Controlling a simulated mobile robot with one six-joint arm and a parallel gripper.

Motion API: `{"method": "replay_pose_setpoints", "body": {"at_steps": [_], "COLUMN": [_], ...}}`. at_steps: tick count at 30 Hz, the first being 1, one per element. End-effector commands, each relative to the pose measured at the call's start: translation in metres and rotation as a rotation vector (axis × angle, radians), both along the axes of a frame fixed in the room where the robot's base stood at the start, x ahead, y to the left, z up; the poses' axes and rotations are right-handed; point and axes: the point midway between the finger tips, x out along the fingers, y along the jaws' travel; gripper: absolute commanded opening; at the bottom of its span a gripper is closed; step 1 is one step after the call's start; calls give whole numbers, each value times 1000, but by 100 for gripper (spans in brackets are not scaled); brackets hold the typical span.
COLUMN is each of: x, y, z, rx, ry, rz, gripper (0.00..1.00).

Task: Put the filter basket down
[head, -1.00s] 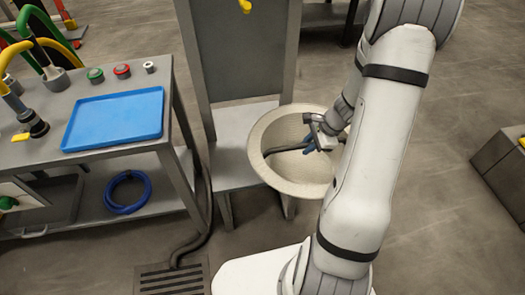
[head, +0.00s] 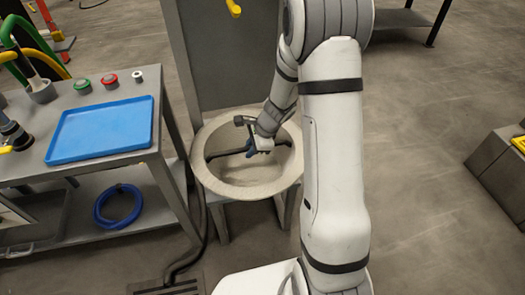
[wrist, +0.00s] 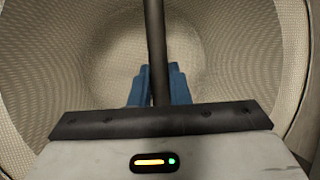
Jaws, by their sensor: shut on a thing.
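The filter basket (head: 204,178) is a round, beige mesh bowl with a wide rim and a dark bar (head: 226,153) across its mouth. In the head view it is over the grey bench (head: 232,195) in front of a tall grey panel. I cannot tell if its underside touches the bench. My gripper (head: 252,148) is shut on the bar near its middle. In the wrist view the blue fingertips (wrist: 160,88) sit either side of the bar, with the mesh bowl (wrist: 110,60) below.
A grey table (head: 70,172) at left holds a blue tray (head: 100,130), with a blue hose coil (head: 118,206) on its lower shelf. A dark hose runs down between table and bench. A floor grate (head: 165,287) is in front. Open floor lies to the right.

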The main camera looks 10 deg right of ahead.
Motion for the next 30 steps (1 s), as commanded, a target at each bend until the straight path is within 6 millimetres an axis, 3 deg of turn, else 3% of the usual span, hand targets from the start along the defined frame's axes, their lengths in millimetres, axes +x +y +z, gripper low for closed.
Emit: {"method": "replay_pose_setpoints", "body": {"at_steps": [2, 13, 14, 21, 30], "x": [0, 0, 0, 0, 0], "y": [0, 0, 0, 0, 0], "z": [-14, -17, -17, -16, -13], "rx": [0, 1, 0, 1, 1], "ry": [0, -2, -1, -2, -2], "rz": [0, 0, 1, 2, 2], "gripper": [0, 0, 18, 37, 38]}}
